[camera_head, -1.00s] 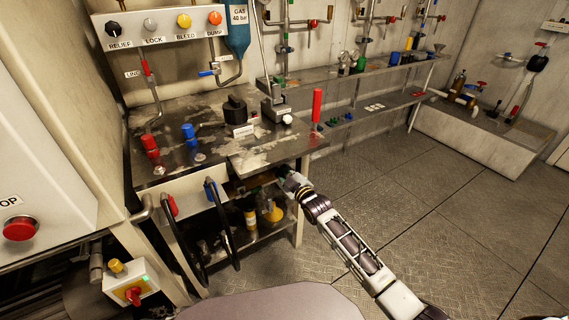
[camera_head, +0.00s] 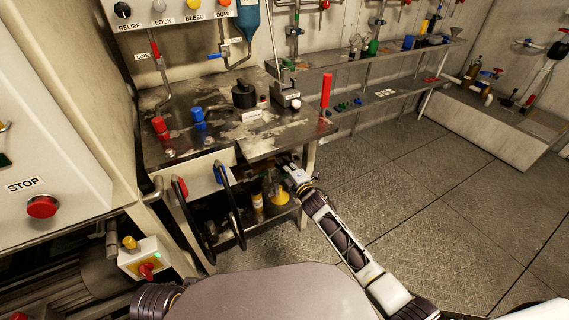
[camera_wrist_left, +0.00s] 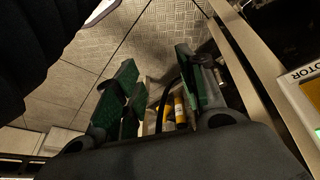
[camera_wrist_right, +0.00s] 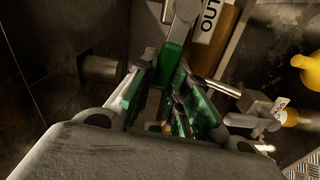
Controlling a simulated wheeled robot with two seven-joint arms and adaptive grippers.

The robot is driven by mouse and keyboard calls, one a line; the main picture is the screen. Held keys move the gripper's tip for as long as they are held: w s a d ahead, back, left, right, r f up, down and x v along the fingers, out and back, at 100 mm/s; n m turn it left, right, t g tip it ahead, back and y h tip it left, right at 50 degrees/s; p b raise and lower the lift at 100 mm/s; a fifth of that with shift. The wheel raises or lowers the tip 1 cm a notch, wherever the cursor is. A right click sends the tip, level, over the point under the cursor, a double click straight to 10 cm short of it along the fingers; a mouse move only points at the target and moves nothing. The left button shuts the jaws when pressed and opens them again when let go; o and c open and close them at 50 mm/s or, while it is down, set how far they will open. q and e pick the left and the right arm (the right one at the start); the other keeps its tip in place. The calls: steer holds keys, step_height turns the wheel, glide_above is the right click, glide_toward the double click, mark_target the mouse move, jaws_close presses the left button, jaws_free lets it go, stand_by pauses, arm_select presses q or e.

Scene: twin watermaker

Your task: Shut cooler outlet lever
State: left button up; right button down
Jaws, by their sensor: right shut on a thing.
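The cooler outlet lever (camera_wrist_right: 173,50) shows in the right wrist view as a green handle on a grey metal hub, beside a label reading "OUT" (camera_wrist_right: 210,18). My right gripper (camera_wrist_right: 163,78) is shut on the green handle. Its fingers hide the lever's lower end. In the head view my right gripper (camera_head: 287,166) reaches under the front right of the steel bench, where the bench top hides the lever. My left gripper (camera_wrist_left: 160,75) is open and empty in the left wrist view; it is out of the head view.
The steel bench (camera_head: 205,145) carries red and blue knobs. Black hoses (camera_head: 229,200) hang at its front. A lower shelf holds a yellow funnel (camera_head: 279,197). A red STOP button (camera_head: 42,207) is at left. The floor (camera_head: 420,180) on the right is clear.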

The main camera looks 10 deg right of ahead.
steer(key=shift+f+n, duration=0.35)
steer(key=shift+n, duration=0.15)
arm_select(q)
steer(key=shift+d+f, duration=0.15)
steer(key=shift+f, duration=0.55)
steer(key=shift+r, duration=0.1)
arm_select(e)
steer(key=c, duration=1.4)
jaws_free()
arm_select(q)
steer(key=shift+w+r, duration=0.1)
steer(key=shift+r, duration=0.05)
arm_select(e)
steer(key=shift+s, duration=0.1)
steer(key=shift+v, duration=5.9)
steer(key=shift+d, duration=0.1)
